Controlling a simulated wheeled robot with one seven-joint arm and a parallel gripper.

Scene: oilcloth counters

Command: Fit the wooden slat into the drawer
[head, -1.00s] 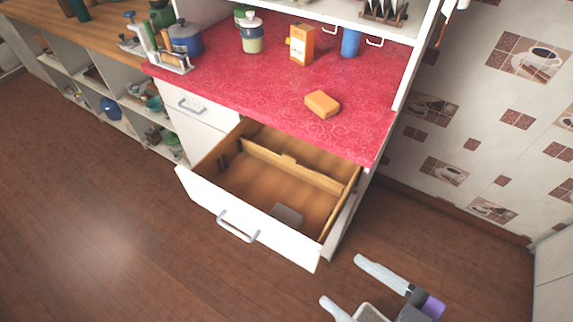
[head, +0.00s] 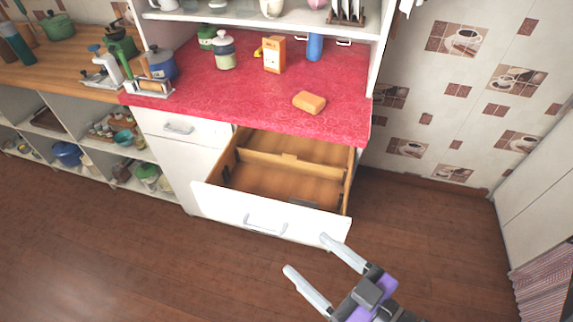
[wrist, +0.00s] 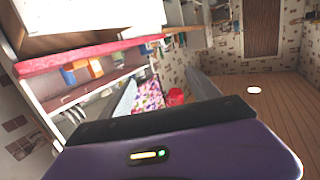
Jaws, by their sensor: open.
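The drawer (head: 230,204) is pulled open below the red counter. A long wooden slat (head: 268,153) stands on edge across the drawer, with a small raised piece near its middle. I cannot tell whether its ends sit in slots. Dark fittings show on the drawer's left inner wall. My gripper (head: 307,253) is open and empty, in front of the drawer's right front corner and apart from the slat. In the wrist view its two pale fingers (wrist: 163,92) are spread, with nothing between them; the slat cannot be made out there.
A grey flat object (head: 303,203) lies in the drawer, mostly hidden by its front. An orange block (head: 309,102), a carton (head: 274,54) and a blue bottle (head: 314,47) are on the red counter (head: 225,100). Open shelves stand left. The floor (head: 130,260) in front is clear.

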